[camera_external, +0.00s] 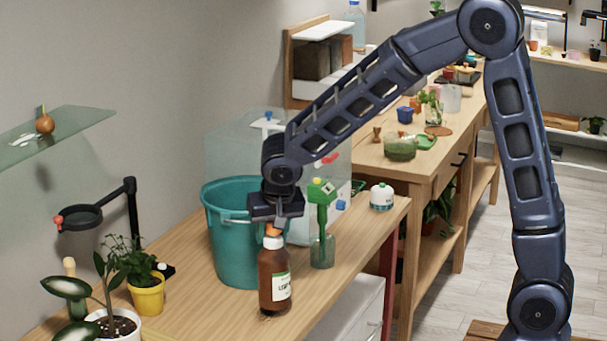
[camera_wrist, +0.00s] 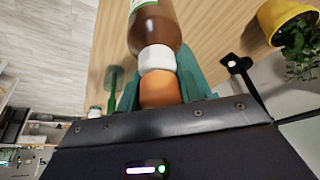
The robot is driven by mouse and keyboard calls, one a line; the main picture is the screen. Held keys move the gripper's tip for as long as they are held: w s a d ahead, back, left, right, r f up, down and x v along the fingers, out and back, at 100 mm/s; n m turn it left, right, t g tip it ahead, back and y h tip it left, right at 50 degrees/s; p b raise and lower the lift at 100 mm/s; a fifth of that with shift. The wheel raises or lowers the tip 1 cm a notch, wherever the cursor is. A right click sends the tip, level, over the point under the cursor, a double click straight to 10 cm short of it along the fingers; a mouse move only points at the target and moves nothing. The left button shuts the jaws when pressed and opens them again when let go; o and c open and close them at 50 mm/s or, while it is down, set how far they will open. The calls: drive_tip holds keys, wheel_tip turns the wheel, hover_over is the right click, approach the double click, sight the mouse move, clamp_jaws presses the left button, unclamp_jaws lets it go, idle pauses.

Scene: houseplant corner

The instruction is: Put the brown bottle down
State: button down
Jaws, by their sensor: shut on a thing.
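The brown bottle (camera_external: 274,275) has a white label, a white neck ring and an orange cap. It is upright over the wooden table (camera_external: 180,300), near the front edge. Its base looks at or very close to the tabletop; I cannot tell if it touches. My gripper (camera_external: 272,228) points down from above and is shut on the bottle's top. In the wrist view the brown bottle (camera_wrist: 152,28) extends away from my gripper (camera_wrist: 160,92), with the orange cap nearest.
A teal bucket (camera_external: 228,240) stands close behind the bottle. A green-topped sprayer (camera_external: 322,250) is just right. A yellow pot (camera_external: 148,294) and a white-potted plant (camera_external: 118,326) stand left. A white-and-green canister (camera_external: 382,197) is farther right. Bare tabletop lies left of the bottle.

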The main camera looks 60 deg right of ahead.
drive_tip(key=shift+f, duration=1.25)
drive_tip(key=c, duration=0.9)
unclamp_jaws()
drive_tip(key=shift+f, duration=0.15)
drive_tip(key=v, duration=1.2)
drive_tip(key=s+r+n+y, duration=0.1)
drive_tip(key=s+r+n, duration=0.1)
drive_tip(key=s, duration=0.9)
drive_tip(key=s+r+n+t+y, duration=0.1)
drive_tip(key=s+n, duration=0.3)
drive_tip(key=s, duration=0.7)
drive_tip(key=s+r+n+y, duration=0.1)
drive_tip(key=s+r+n, duration=0.2)
drive_tip(key=s, duration=0.8)
drive_tip(key=shift+d+r+t, duration=0.3)
drive_tip(key=shift+d+r, duration=0.05)
drive_tip(key=shift+r, duration=0.25)
